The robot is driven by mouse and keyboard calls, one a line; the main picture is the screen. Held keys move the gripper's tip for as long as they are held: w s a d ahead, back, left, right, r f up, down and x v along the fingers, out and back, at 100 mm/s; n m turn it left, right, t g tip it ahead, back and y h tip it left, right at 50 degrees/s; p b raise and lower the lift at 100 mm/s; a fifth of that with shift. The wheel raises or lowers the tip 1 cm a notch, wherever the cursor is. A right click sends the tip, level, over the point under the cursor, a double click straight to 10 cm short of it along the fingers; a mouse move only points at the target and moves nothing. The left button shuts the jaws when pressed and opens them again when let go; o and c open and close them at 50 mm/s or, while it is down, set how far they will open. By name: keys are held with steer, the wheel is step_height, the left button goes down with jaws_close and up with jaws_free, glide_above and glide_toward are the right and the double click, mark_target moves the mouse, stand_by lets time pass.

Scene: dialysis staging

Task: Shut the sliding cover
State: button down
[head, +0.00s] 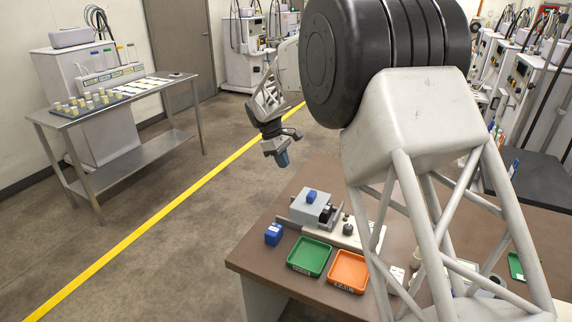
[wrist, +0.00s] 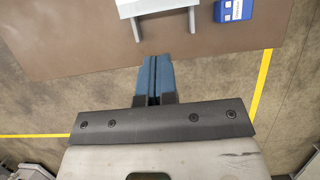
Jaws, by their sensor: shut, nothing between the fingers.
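The sliding cover (head: 304,210) is a grey box-like piece with a blue knob (head: 311,196) on top. It sits on a light base with rails (head: 346,238) on the brown table. Dark parts show just right of the cover, so part of what lies under it is exposed. My gripper (head: 281,158) is shut and empty, in the air beyond the table's far left edge, apart from the cover. In the wrist view, its blue fingers (wrist: 154,80) are together. A pale piece with two grey legs (wrist: 158,8) shows at the top edge there, cut off by the frame.
A blue block (head: 273,234) stands left of the base; a blue box also shows in the wrist view (wrist: 232,10). A green tray (head: 309,256) and an orange tray (head: 348,271) lie in front. My arm hides much of the table's right side.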

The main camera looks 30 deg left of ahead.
mark_target(322, 204)
steer(key=x, duration=0.3)
steer(key=d+x, duration=0.1)
steer(key=x, duration=0.5)
steer(key=shift+d+r, duration=0.15)
steer(key=shift+d, duration=1.3)
steer(key=shift+d, duration=0.1)
steer(key=shift+d, duration=2.7)
